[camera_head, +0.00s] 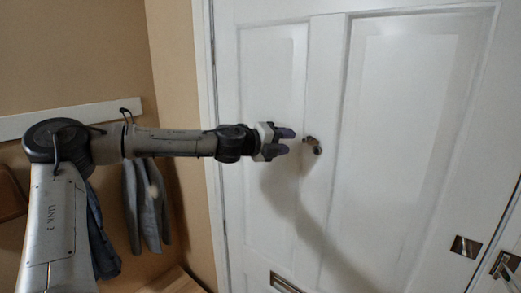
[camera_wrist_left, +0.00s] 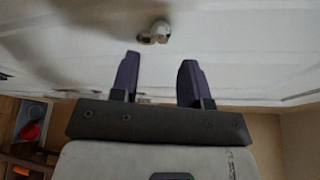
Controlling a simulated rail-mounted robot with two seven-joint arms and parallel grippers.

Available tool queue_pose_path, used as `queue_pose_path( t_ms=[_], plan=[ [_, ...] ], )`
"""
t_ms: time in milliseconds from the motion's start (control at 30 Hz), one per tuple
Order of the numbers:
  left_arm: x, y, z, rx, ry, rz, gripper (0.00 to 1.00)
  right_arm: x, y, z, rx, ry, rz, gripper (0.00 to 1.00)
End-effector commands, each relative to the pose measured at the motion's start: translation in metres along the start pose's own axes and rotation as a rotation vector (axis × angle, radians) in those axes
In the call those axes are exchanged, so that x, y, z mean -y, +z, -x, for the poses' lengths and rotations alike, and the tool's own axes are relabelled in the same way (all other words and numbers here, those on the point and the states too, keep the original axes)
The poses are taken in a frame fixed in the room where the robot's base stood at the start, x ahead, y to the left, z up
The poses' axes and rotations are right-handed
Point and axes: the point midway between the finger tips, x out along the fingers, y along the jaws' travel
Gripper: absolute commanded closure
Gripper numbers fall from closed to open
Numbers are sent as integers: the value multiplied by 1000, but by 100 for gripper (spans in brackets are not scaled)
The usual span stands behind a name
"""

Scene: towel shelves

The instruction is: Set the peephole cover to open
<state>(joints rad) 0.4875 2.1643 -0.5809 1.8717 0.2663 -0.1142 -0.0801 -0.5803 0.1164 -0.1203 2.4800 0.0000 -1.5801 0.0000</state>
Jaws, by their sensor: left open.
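The small metal peephole with its cover (camera_head: 311,141) is on the white door (camera_head: 330,60), on the strip between the upper panels. A darker round part shows at its lower right; it is too small to tell how the cover stands. My left gripper (camera_head: 286,141) is just left of the peephole, fingers pointing at it, open and empty, and apart from it. In the left wrist view the peephole and cover (camera_wrist_left: 155,33) lie beyond the fingertips, roughly in line with the gap of the left gripper (camera_wrist_left: 160,62). My right gripper is not in view.
A mail slot (camera_head: 285,283) is low on the door. A metal plate (camera_head: 466,246) and door handle (camera_head: 506,266) are at lower right. Clothes (camera_head: 146,205) hang from a white rail (camera_head: 60,118) at left. The door surface around the peephole is clear.

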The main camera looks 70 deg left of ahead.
Motion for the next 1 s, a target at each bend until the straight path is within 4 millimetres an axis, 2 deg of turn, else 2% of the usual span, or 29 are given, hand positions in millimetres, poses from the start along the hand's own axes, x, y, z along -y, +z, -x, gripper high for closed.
queue_pose_path(
  t_ms=[33,200,433,633,1000],
  plan=[
    [-3,-1,11,2,-3,-4,58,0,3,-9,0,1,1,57],
    [-2,-1,44,3,-1,-4,58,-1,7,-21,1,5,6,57],
    [-2,0,72,1,1,-1,58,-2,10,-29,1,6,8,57],
    [-1,0,83,1,0,1,58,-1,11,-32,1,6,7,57],
    [0,0,84,0,1,1,58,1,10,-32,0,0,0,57]
  ],
)
